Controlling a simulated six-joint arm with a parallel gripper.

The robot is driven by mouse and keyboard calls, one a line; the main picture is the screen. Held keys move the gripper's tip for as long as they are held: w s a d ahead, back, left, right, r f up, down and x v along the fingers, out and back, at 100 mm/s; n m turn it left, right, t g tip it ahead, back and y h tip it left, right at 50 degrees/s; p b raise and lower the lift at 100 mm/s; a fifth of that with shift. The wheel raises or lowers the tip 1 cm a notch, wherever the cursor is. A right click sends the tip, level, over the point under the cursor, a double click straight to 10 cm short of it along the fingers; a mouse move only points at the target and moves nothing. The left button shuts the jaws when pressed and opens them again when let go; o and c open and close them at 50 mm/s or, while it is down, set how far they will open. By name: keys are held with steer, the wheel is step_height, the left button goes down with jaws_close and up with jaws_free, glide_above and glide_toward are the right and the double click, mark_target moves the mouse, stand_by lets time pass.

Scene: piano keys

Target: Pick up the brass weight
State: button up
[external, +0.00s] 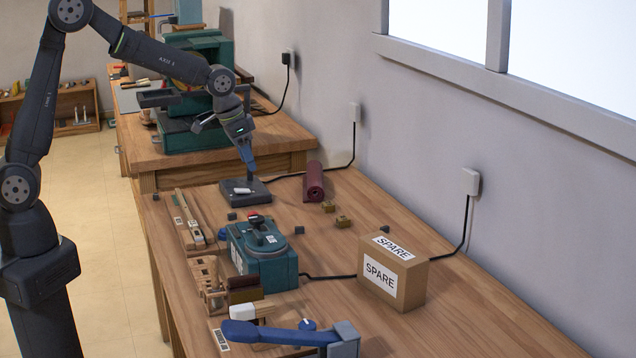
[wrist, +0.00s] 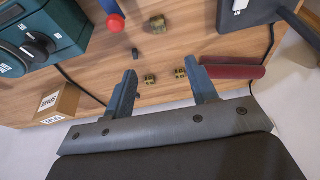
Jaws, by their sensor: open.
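Small brass pieces lie on the wooden workbench, and I cannot tell for sure which one is the brass weight. The wrist view shows three: one (wrist: 157,23) at the top, and two smaller-looking ones (wrist: 150,80) and (wrist: 180,72) between the fingertips in the picture.
A dark red roll (external: 314,181) lies behind the brass pieces. A teal machine (external: 270,262) and a cardboard SPARE box (external: 393,270) stand nearer the front. Small dark blocks (external: 299,230) are scattered around. Cables run to the wall.

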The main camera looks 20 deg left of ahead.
steer(key=x, duration=1.1)
steer(key=shift+f, duration=0.2)
steer(key=shift+x, duration=2.7)
steer(key=shift+s+a, duration=0.1)
steer(key=shift+s, duration=0.1)
steer(key=c, duration=1.1)
steer(key=shift+c, duration=0.2)
steer(key=shift+r, duration=0.1)
